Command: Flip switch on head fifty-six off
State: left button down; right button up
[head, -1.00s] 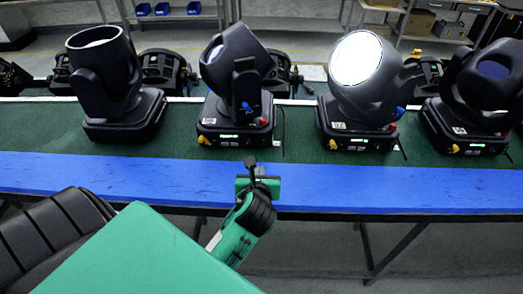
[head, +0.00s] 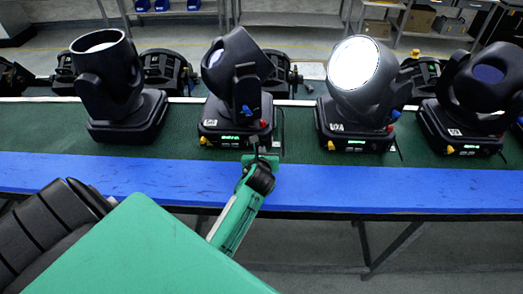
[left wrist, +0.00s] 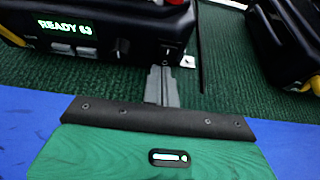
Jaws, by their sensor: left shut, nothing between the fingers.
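Several black moving-head lights stand in a row on the green bench top. The second light from the left (head: 236,75) has a lit green display on its base. In the left wrist view its display (left wrist: 66,26) seems to read READY 63. My left gripper (head: 254,147) is at the right front corner of that base. In the left wrist view the gripper (left wrist: 163,73) is shut and empty, its tips at the lower edge of the front panel; I cannot tell whether they touch. I cannot make out a switch or the number fifty-six. My right gripper is not in view.
The third light (head: 357,90) stands to the right, with a yellow knob (left wrist: 306,85) near the gripper. A thin black cable (left wrist: 200,50) lies between the two bases. A blue strip (head: 390,188) runs along the bench's front edge. The leftmost light (head: 118,85) stands apart.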

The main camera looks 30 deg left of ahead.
pick_arm(q)
jog(key=shift+w+a+f+y+b, duration=0.15)
jog(key=shift+f+y+b, duration=0.15)
jog(key=shift+b, duration=0.35)
jog(key=shift+r+t, duration=0.25)
jog(key=shift+t, duration=0.05)
jog(key=shift+r+p, duration=0.1)
jog(key=shift+p, duration=0.2)
jog(key=shift+r+p, duration=0.9)
jog(key=shift+p, duration=0.25)
jog(key=shift+f, duration=0.15)
